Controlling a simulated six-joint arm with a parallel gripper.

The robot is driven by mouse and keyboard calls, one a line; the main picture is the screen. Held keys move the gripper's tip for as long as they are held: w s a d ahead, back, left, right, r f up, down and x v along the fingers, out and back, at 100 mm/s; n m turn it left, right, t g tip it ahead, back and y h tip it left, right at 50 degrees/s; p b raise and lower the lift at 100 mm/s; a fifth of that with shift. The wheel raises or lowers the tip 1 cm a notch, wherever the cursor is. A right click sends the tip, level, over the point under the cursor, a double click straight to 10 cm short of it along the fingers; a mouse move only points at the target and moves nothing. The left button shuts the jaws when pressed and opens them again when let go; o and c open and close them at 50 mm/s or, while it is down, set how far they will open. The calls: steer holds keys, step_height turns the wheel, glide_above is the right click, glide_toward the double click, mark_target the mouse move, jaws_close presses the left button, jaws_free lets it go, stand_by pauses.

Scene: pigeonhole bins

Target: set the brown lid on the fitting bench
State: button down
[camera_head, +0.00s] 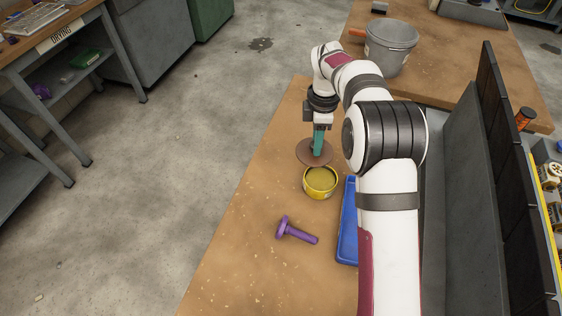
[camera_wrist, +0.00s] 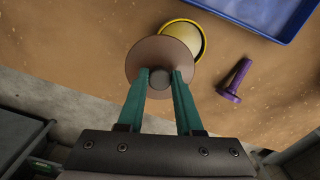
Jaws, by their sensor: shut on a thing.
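The brown lid (camera_head: 303,153) is a round disc with a dark knob in its middle. My gripper (camera_head: 317,150) points down with its teal fingers closed on that knob. In the wrist view the lid (camera_wrist: 138,55) lies between and beyond the fingertips (camera_wrist: 160,78), and it covers part of a yellow tin (camera_wrist: 197,31). The lid is over the wooden bench (camera_head: 250,215), near its left edge; I cannot tell whether it touches the surface. No label naming the fitting bench is readable.
The open yellow tin (camera_head: 320,182) stands just in front of the lid. A purple bolt-shaped part (camera_head: 297,231) and a blue tray (camera_head: 347,222) lie nearer. A grey bucket (camera_head: 390,45) stands on the far bench. A bench with a "DRYING" sign (camera_head: 62,38) is at the left.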

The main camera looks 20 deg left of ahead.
steer(key=a+f, duration=0.2)
steer(key=a, duration=0.1)
steer(key=a+f, duration=0.2)
steer(key=a, duration=0.1)
steer(key=a+f, duration=0.2)
steer(key=a, duration=0.1)
steer(key=shift+a, duration=0.3)
steer(key=shift+f, duration=1.95)
steer(key=c, duration=0.6)
jaws_free()
steer(key=shift+f, duration=0.1)
